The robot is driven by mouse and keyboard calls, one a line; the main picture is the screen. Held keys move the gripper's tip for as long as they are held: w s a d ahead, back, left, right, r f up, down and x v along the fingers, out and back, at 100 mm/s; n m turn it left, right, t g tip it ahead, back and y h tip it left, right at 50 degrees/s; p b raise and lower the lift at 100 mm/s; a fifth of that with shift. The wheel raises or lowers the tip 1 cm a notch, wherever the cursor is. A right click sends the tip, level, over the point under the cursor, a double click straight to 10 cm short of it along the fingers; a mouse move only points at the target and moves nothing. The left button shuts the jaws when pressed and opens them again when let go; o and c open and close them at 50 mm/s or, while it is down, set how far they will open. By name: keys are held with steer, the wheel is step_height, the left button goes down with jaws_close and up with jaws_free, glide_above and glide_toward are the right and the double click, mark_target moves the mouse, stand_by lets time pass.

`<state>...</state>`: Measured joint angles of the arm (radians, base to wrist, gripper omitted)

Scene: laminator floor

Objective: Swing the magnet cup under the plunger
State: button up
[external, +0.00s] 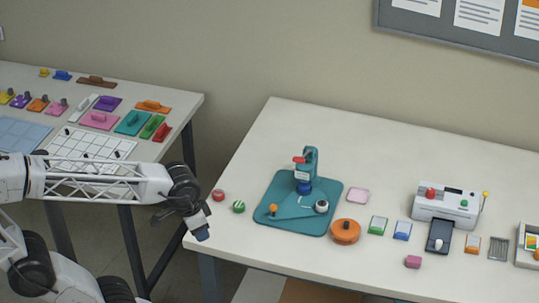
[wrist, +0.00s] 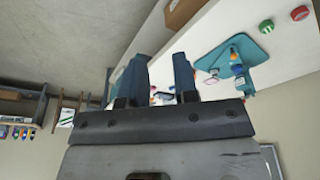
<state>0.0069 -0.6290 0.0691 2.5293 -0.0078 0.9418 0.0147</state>
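A teal press stands on a teal base plate (external: 290,226) on the near table; it also shows in the wrist view (wrist: 258,52). Its upright (external: 311,158) carries a head with a red handle (external: 299,160). A blue round part (external: 304,187) sits below the head. A silver-rimmed cup (external: 321,206), perhaps the magnet cup, is at the plate's front right, to the side of the head. An orange knob (external: 272,209) is at the front left. The plunger cannot be made out clearly. My gripper (external: 203,235) is open and empty, off the table's left corner, apart from the press; its fingers (wrist: 158,75) are spread.
A red disc (external: 218,195) and a green disc (external: 239,207) lie between my gripper and the press. An orange round tin (external: 345,231) and a pink tray (external: 358,195) are right of it. A white machine (external: 447,203) stands farther right. Another table (external: 190,100) is at left.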

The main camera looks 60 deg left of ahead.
steer(key=o, duration=0.4)
steer(key=shift+w+a, duration=0.2)
steer(key=shift+w, duration=0.4)
steer(key=n+g+y, duration=0.4)
glide_toward(274, 206)
steer(key=f, duration=0.1)
steer(key=shift+a+f, duration=0.35)
steer(key=shift+s+f, duration=0.1)
steer(key=shift+x, duration=3.8)
jaws_close()
